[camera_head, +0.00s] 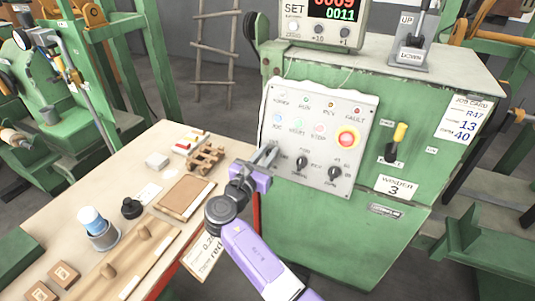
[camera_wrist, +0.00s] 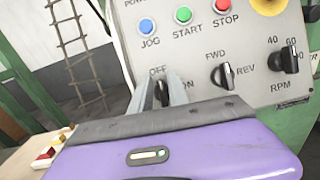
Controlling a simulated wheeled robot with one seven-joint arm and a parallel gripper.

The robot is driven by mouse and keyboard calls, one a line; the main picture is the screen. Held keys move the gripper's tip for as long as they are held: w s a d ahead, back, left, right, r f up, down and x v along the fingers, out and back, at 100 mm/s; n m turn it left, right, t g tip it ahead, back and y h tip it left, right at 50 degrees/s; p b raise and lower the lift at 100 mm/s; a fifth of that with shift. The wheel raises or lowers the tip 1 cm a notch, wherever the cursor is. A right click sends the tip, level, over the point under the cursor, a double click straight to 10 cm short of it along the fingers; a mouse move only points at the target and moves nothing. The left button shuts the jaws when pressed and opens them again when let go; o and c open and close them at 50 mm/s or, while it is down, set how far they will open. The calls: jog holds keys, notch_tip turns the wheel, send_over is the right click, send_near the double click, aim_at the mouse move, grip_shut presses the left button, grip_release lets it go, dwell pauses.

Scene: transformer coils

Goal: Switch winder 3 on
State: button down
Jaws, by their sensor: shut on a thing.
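The green winder (camera_head: 330,228) carries a "WINDER 3" plate (camera_head: 395,188) and a grey control panel (camera_head: 322,130). My gripper (camera_head: 268,153) reaches the panel's lower left corner. In the wrist view my gripper (camera_wrist: 164,88) is shut on the black OFF/ON knob (camera_wrist: 162,93), one finger on each side. The fingers hide most of the knob, so I cannot tell which way it points. In the head view my gripper covers it. The POWER lamp (camera_head: 281,98) looks pale and unlit.
The FWD/REV knob (camera_wrist: 222,76) and RPM knob (camera_wrist: 285,60) sit to the right. Above are the blue JOG (camera_wrist: 147,26), green START (camera_wrist: 183,15) and red STOP (camera_wrist: 222,6) buttons. A yellow-tipped lever (camera_head: 396,140) stands farther right. A cluttered wooden bench (camera_head: 150,185) lies left of my arm.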

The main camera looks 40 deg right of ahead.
jog(key=m+g+b, duration=0.1)
jog(key=m+g, duration=0.1)
jog(key=m, duration=0.3)
jog(key=m+g+y+b, duration=0.1)
jog(key=m+g, duration=0.1)
jog(key=m, duration=0.3)
jog(key=s+f+m+g+b, duration=0.1)
jog(key=m+g, duration=0.1)
jog(key=m, duration=0.4)
jog(key=shift+f+y+b, duration=0.1)
jog(key=shift+y+b, duration=0.3)
jog(key=shift+a+f+m+g+y, duration=0.1)
jog(key=shift+m+g+y, duration=0.35)
jog(key=shift+m, duration=1.55)
jog(key=shift+y, duration=0.25)
jog(key=c, duration=1.5)
grip_release()
jog(key=v, duration=0.7)
jog(key=shift+a+r+b, duration=0.2)
jog(key=shift+a+b, duration=0.1)
jog(key=shift+a, duration=0.1)
